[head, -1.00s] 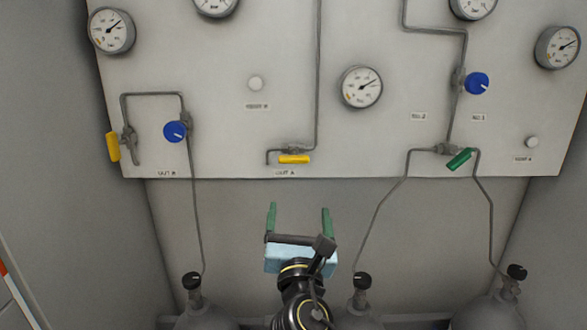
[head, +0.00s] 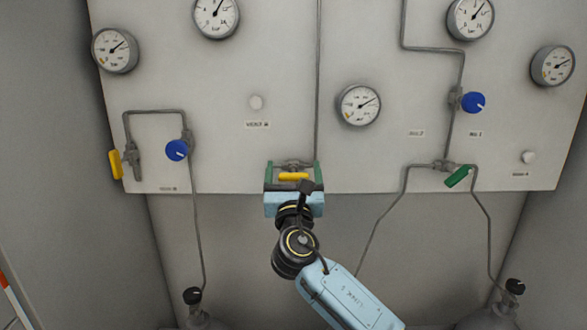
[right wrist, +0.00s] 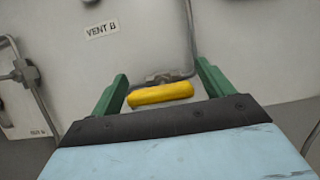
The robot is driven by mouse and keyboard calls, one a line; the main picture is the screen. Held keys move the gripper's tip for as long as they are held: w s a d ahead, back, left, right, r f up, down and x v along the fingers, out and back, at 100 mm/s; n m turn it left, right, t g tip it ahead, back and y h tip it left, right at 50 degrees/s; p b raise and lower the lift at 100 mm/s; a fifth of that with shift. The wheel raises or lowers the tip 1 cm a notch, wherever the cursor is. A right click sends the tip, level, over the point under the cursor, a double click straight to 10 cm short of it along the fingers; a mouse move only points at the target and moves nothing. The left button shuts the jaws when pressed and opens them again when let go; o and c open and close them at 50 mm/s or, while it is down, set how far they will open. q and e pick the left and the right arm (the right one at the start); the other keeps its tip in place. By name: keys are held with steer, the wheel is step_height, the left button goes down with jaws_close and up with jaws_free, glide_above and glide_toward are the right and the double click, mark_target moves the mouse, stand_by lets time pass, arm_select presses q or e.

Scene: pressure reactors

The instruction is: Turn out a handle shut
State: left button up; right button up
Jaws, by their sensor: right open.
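The yellow out A handle (head: 293,176) lies level at the bottom middle of the panel, along the short level run of pipe at its valve. It also shows in the right wrist view (right wrist: 160,93). My right gripper (head: 293,166) is open, with one green finger on each side of the handle and a gap at both ends. In the right wrist view the open fingers (right wrist: 161,72) also stand left and right of the handle. The handle's label is hidden behind my gripper. My left gripper is not in view.
Another yellow handle (head: 115,165) hangs upright at the panel's left edge. Blue knobs (head: 177,150) and (head: 473,103), a tilted green handle (head: 457,176) and several gauges are on the panel (head: 230,165). Thin pipes run down to gas cylinders.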

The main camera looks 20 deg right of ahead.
steer(key=shift+w+d, duration=0.1)
steer(key=shift+w, duration=0.15)
steer(key=c, duration=1)
